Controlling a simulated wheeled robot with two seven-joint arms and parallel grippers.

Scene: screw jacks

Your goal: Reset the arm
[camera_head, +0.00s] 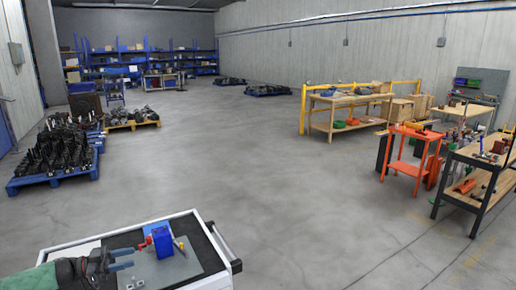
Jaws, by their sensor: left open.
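My left gripper (131,259) comes in from the lower left. Its two fingers are apart, with nothing seen between them. A blue block-like object (163,244), which looks like a screw jack, stands on a grey plate (178,270) just beyond the fingertips. A small red part (148,241) shows at its left side, close to the upper finger. I cannot tell whether the finger touches it. My right gripper is not in view.
The plate lies on a white cart (189,216) with a dark top and a handle (223,242) at its right. Pallets of dark parts (60,150) stand at the left. An orange stand (410,150) and workbenches (335,103) are at the right. The middle floor is clear.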

